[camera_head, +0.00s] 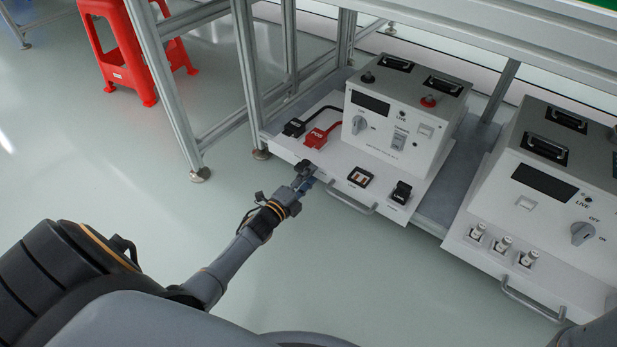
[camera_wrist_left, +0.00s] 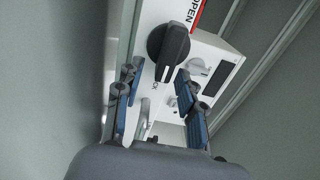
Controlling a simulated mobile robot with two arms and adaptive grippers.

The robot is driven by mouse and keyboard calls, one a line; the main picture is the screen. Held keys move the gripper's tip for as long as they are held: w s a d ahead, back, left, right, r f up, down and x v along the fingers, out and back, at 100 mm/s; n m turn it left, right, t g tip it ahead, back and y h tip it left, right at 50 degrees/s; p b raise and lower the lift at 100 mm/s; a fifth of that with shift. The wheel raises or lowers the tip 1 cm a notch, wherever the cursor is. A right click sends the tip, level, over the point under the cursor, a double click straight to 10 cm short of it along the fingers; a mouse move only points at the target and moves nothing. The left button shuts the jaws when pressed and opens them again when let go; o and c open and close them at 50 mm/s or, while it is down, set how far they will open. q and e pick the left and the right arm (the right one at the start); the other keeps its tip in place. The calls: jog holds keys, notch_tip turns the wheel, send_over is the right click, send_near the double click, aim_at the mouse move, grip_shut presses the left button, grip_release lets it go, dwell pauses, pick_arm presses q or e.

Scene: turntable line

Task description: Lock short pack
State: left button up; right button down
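A white power unit (camera_head: 400,140) stands on a white base plate (camera_head: 345,165) on the shelf. In the left wrist view a black rotary knob (camera_wrist_left: 168,50) sits on a white panel, with the word OPEN (camera_wrist_left: 193,10) beside it and part of another word ending in CK below. My left gripper (camera_head: 304,178) is at the front left edge of the base plate; it covers most of what lies there. In the left wrist view my left gripper (camera_wrist_left: 158,105) is open, its blue fingers apart with the knob ahead of them. My right gripper is out of view.
A black plug (camera_head: 294,128) and a red plug (camera_head: 316,138) lie on the base plate. A bar handle (camera_head: 350,201) juts from its front. A second white unit (camera_head: 555,180) stands at right. A red stool (camera_head: 125,45) is at back left. The floor in front is clear.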

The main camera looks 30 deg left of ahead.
pick_arm(q)
jog(key=shift+s, duration=0.15)
jog(key=s, duration=1.1)
jog(key=shift+s+a, duration=0.35)
jog(key=shift+a, duration=0.1)
